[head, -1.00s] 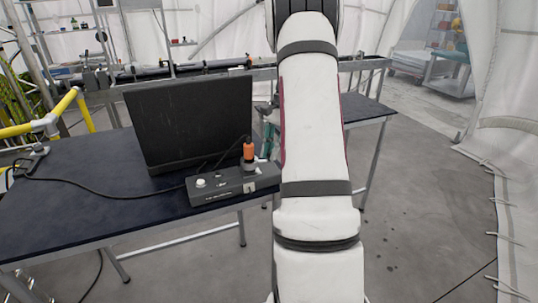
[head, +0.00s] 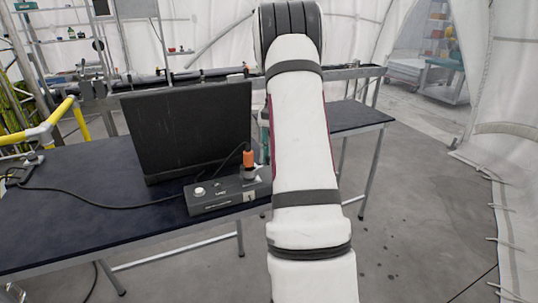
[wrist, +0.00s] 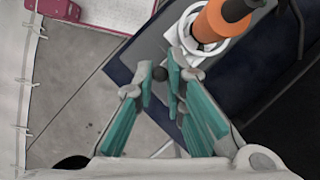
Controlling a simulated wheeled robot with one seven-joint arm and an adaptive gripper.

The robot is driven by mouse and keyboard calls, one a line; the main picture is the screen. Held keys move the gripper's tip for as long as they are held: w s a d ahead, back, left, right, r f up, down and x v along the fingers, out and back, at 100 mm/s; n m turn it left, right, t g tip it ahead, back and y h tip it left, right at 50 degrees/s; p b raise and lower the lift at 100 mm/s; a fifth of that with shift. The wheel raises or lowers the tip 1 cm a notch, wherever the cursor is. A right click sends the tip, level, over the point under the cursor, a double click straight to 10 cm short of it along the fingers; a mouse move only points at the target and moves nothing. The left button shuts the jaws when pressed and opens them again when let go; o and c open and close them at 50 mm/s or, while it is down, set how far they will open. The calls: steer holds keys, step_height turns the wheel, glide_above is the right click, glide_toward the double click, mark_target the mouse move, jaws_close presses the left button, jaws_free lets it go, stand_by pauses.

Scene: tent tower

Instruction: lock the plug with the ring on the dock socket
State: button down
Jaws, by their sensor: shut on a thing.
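The orange plug (head: 249,159) stands upright in the dock socket at the right of the dark dock (head: 220,199). A dark cable leaves its black top. In the wrist view the plug (wrist: 208,24) is at the top right, with the pale ring (wrist: 181,36) around its base. How the knob joins the ring is hard to see. In the head view my arm hides most of the gripper.
The dock sits on a dark table (head: 100,225) in front of a black monitor (head: 190,128). A white button (head: 199,191) is on the dock's left. A cable crosses the table. Yellow rails (head: 62,110) stand left. Open floor (head: 420,210) lies to the right.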

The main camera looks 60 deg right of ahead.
steer(key=shift+w+r, duration=0.1)
steer(key=c, duration=1.6)
jaws_free()
steer(key=shift+c, duration=0.2)
steer(key=v, duration=1.2)
